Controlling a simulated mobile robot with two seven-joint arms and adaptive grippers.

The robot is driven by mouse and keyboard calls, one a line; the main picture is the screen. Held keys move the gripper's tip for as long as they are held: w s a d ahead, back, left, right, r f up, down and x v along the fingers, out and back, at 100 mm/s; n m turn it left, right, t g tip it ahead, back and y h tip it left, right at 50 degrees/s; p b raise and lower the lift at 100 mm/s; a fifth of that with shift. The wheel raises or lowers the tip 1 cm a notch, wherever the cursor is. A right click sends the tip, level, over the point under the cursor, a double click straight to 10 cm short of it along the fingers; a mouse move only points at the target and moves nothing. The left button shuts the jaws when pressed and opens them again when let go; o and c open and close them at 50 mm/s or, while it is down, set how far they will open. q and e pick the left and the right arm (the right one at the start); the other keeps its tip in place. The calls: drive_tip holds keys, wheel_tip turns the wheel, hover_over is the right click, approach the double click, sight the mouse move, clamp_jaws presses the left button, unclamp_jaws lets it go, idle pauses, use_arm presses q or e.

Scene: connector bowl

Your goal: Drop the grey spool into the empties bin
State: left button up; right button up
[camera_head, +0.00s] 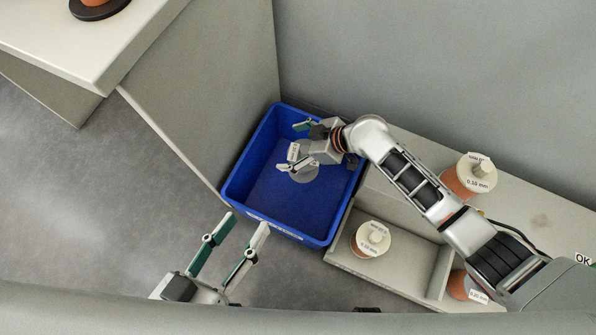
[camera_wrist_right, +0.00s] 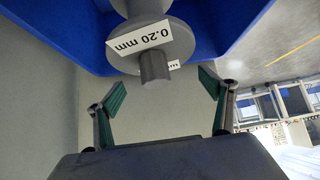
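The blue bin (camera_head: 268,205) stands on the floor between the grey panel and the low bench. The grey spool (camera_head: 307,173) with a white label is over or in the bin, partly hidden by my right gripper (camera_head: 294,146). In the right wrist view, the spool (camera_wrist_right: 160,45) reads 0.20 mm, and its end post points back toward my right gripper (camera_wrist_right: 160,85). The fingers are spread on both sides, apart from the post. I cannot tell whether the spool rests on the bin floor. My left gripper (camera_head: 245,226) is open and empty, in front of the bin.
Orange spools with white tops stand on the bench: one in the front compartment (camera_head: 370,239), one at the back right (camera_head: 472,177), one partly behind my right arm (camera_head: 465,287). Another dark-based spool (camera_head: 98,8) is on the table at top left.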

drive_tip(key=shift+f, duration=0.1)
drive_tip(key=v, duration=1.2)
idle(0.4)
